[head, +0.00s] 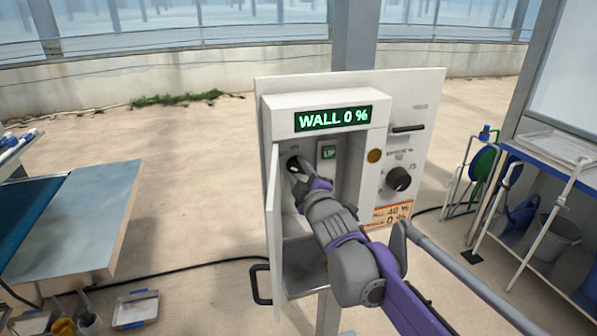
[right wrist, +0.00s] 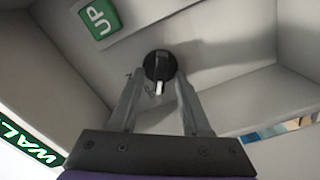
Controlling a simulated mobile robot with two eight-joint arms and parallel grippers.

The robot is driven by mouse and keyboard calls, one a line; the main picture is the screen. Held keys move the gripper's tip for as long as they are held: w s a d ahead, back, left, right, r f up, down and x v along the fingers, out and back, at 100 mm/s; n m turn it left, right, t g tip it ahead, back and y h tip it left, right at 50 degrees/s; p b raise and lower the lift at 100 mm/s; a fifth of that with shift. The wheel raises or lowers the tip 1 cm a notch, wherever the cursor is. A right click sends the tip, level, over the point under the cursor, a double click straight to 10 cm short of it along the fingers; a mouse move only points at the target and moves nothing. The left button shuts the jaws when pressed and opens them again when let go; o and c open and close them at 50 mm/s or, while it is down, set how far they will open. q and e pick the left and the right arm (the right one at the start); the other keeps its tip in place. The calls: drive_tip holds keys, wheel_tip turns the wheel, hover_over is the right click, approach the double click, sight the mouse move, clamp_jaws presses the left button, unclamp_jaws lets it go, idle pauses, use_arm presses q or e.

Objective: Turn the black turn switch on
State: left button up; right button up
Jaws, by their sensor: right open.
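The black turn switch (right wrist: 157,66) is a round knob with a white pointer mark, on the inner wall of the open white box (head: 268,124). In the head view the switch (head: 292,162) is partly hidden by my right gripper (head: 298,172), which reaches into the box. In the right wrist view my right gripper (right wrist: 160,82) is open, with one finger on either side of the switch's near part. Whether the fingers touch it I cannot tell. The green display (head: 333,118) reads "WALL 0 %". My left gripper is not in view.
The box door (head: 273,225) stands open at the left of my arm. A green "UP" label (head: 329,153) is beside the switch. A larger black knob (head: 398,179) and a slot (head: 407,128) are on the outer panel (head: 425,105). A blue bench (head: 560,160) stands at the right.

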clamp_jaws()
drive_tip(key=shift+m, duration=0.3)
idle(0.4)
drive_tip(key=m, duration=0.4)
drive_tip(key=shift+m, duration=0.3)
drive_tip(key=m+b, duration=0.1)
drive_tip(key=m, duration=0.5)
drive_tip(key=shift+w+d+m+b, duration=0.1)
drive_tip(key=shift+d+m+b, duration=0.1)
drive_tip(key=shift+m+b, duration=0.15)
drive_tip(key=shift+r, duration=0.1)
unclamp_jaws()
